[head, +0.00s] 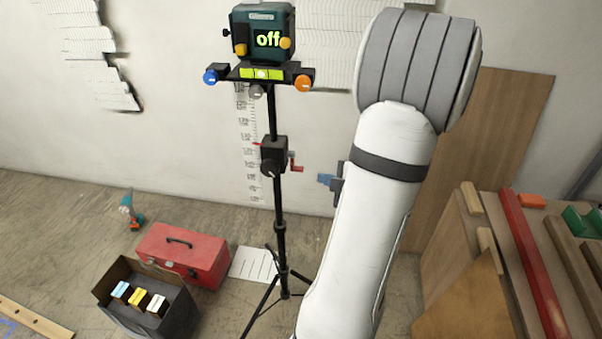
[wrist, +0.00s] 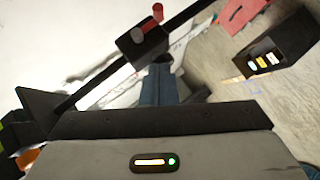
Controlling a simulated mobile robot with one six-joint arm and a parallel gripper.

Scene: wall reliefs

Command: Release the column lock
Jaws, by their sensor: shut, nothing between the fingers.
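A black tripod column (head: 272,120) stands upright and carries a dark block (head: 272,153) at mid-height. The block has a dark round knob on its front, a small red piece on its left and a red crank (head: 296,164) on its right. Which of these is the lock, I cannot tell. In the wrist view the block (wrist: 146,46) shows a red part (wrist: 152,20) and a grey knob facing me. My gripper (wrist: 160,70), with blue fingers, is shut and empty just short of the block. In the head view my gripper (head: 326,179) is right of the column, partly hidden by my arm.
A teal device (head: 262,30) reading "off" tops the column, above coloured knobs and a level vial. A red toolbox (head: 184,254), an open dark box (head: 150,304) and a drill (head: 131,211) are on the floor at left. Boards (head: 530,265) stand at right.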

